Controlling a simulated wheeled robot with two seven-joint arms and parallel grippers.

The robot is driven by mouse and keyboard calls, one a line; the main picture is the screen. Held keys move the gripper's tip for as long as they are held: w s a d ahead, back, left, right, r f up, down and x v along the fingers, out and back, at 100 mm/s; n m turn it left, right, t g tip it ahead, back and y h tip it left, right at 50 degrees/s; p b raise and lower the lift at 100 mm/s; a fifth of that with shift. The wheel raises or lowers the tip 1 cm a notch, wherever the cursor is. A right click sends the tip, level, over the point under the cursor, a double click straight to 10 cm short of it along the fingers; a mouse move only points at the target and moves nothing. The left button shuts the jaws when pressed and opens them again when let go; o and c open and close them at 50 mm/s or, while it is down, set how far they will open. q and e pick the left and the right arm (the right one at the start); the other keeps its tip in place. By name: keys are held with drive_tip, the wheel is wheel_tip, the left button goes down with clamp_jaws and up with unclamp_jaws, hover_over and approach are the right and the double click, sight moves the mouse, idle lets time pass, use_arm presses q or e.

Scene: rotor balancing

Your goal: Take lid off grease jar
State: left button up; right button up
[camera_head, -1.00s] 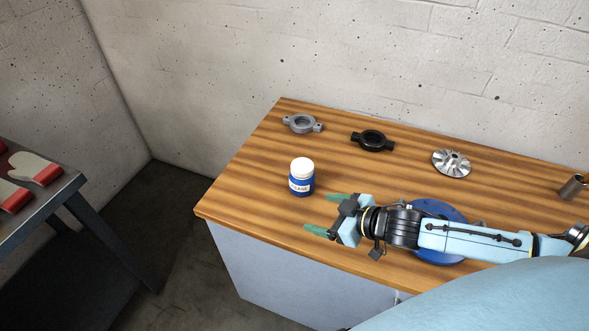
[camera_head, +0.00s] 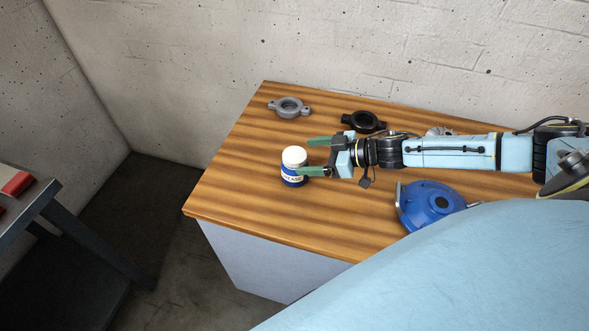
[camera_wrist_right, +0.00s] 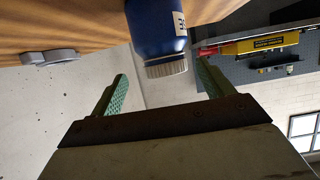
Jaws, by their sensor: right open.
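The grease jar (camera_head: 292,175) is blue with a pale label and stands upright near the left end of the wooden table. Its white lid (camera_head: 294,155) is on it. My right gripper (camera_head: 314,156) is open with green fingers pointing left at the jar; the nearer finger overlaps the jar's edge in the head view. In the right wrist view the jar (camera_wrist_right: 154,28) and its ribbed lid (camera_wrist_right: 166,69) appear upside down, ahead of and between the two spread fingers (camera_wrist_right: 160,85). Nothing is held. My left gripper is not in view.
A grey two-eared ring part (camera_head: 289,107) and a black one (camera_head: 363,122) lie at the back of the wooden table (camera_head: 235,190). A blue domed device (camera_head: 430,206) stands under my right arm. A second bench (camera_head: 30,215) stands at the left. Table left of the jar is clear.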

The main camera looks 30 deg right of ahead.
sight(288, 158)
drive_tip(key=shift+s+a+x, duration=0.1)
drive_tip(key=shift+x, duration=1.55)
drive_tip(key=shift+s+a+x, duration=0.1)
drive_tip(key=shift+a+x, duration=0.05)
drive_tip(key=shift+x, duration=1.55)
drive_tip(key=shift+c, duration=0.4)
drive_tip(key=c, duration=1.2)
